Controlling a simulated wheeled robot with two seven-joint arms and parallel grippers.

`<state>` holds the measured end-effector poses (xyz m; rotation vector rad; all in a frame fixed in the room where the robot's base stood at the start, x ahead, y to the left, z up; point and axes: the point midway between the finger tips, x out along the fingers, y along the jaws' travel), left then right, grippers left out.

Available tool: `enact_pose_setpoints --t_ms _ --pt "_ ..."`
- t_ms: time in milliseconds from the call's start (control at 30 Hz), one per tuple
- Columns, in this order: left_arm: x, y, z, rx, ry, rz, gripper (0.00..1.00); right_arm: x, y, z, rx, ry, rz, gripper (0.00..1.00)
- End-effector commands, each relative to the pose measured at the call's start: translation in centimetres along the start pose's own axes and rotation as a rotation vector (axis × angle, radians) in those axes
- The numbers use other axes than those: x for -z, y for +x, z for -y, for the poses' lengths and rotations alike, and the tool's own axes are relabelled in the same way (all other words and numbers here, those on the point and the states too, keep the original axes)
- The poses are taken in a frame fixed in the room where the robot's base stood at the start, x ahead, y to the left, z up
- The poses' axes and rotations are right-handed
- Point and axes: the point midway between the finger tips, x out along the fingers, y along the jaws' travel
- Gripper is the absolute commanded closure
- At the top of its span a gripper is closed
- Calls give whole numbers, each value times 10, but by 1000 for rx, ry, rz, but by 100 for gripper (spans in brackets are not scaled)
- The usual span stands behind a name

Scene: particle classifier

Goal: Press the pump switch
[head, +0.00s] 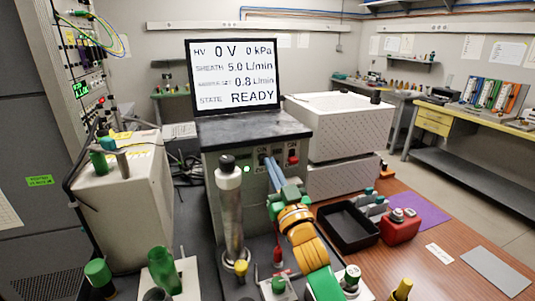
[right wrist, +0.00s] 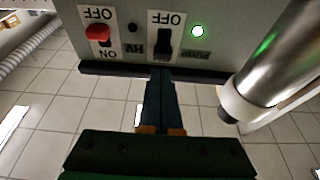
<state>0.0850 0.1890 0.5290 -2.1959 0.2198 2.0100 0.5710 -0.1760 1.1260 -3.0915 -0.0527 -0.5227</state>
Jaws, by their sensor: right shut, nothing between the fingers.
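The pump switch (head: 262,158) is a black rocker on the front panel below the screen. In the right wrist view, the pump switch (right wrist: 163,42) appears upside down, between OFF and ON markings. A green lamp (right wrist: 198,31) beside the PUMP label is lit; this lamp (head: 247,168) also shows in the head view. My right gripper (head: 269,164) is shut and empty, its fingertips right at the lower part of the switch. My left gripper is not in view.
A red switch (head: 292,157) sits right of the pump switch. A metal cylinder (head: 229,200) stands close left of the fingers. The screen (head: 235,75) reads READY and 5.0 L/min sheath. A black tray (head: 348,228) and red box (head: 399,227) lie on the right.

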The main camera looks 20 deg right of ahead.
Motion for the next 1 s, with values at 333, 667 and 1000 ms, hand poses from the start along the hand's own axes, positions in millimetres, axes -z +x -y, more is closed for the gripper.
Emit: enact_pose_setpoints --t_ms 333,667,1000 --pt "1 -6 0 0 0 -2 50 0 34 0 0 1 1 100" --pt "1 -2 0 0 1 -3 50 -4 33 0 0 1 1 100" --pt "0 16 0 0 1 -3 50 -28 25 0 0 1 2 100"
